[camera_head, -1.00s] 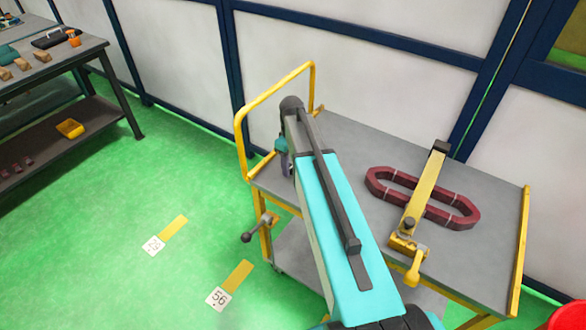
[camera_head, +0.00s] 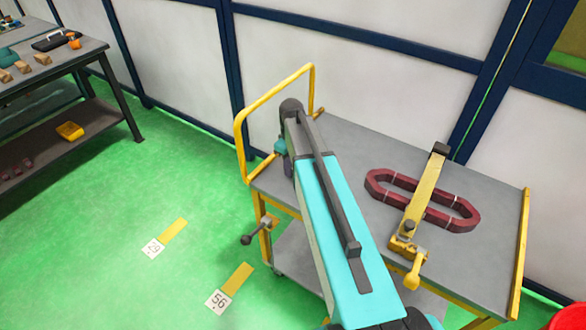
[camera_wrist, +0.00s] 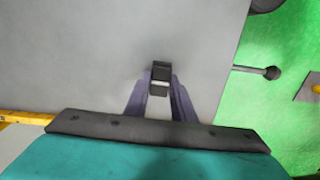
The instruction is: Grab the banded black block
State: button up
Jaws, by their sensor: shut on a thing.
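The banded black block (camera_wrist: 160,72) shows in the wrist view between the fingertips of my gripper (camera_wrist: 160,90). It is small and black, with a light band across it. My gripper's two purple-grey fingers are shut on it, over the grey cart top (camera_wrist: 80,60). I cannot tell whether the block touches the cart top. In the head view my arm hides the block and most of the gripper.
On the cart top (camera_head: 345,140), a dark red coil (camera_head: 455,220) lies under a yellow clamp bar (camera_head: 425,185). A yellow rail (camera_head: 240,140) stands at the cart's left end. A dark workbench (camera_head: 60,60) stands far left.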

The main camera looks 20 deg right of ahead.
jog(key=shift+r, duration=0.1)
jog(key=shift+r+b, duration=0.75)
jog(key=shift+r, duration=0.9)
jog(key=s+a+b, duration=0.1)
jog(key=s, duration=0.3)
jog(key=s+a+b, duration=0.1)
jog(key=s, duration=0.3)
jog(key=s+a+r+b, duration=0.1)
jog(key=s+a, duration=0.1)
jog(key=s, duration=0.2)
jog(key=shift+s+a, duration=0.1)
jog(key=shift+s, duration=0.15)
jog(key=shift+s+a+f+b, duration=0.1)
jog(key=shift+s+b, duration=0.05)
jog(key=shift+b, duration=0.25)
jog(key=shift+s+b, duration=0.1)
jog(key=shift+b, duration=0.65)
jog(key=shift+s+b, duration=0.1)
jog(key=shift+b, duration=0.3)
jog(key=b, duration=0.2)
jog(key=shift+s+a+b, duration=0.2)
jog(key=shift+s+b, duration=0.1)
jog(key=shift+s, duration=0.05)
jog(key=b, duration=0.1)
jog(key=s+b, duration=0.1)
jog(key=shift+a+r+b, duration=0.15)
jog(key=shift+r+b, duration=0.05)
jog(key=shift+b, duration=0.15)
jog(key=shift+s+r, duration=0.1)
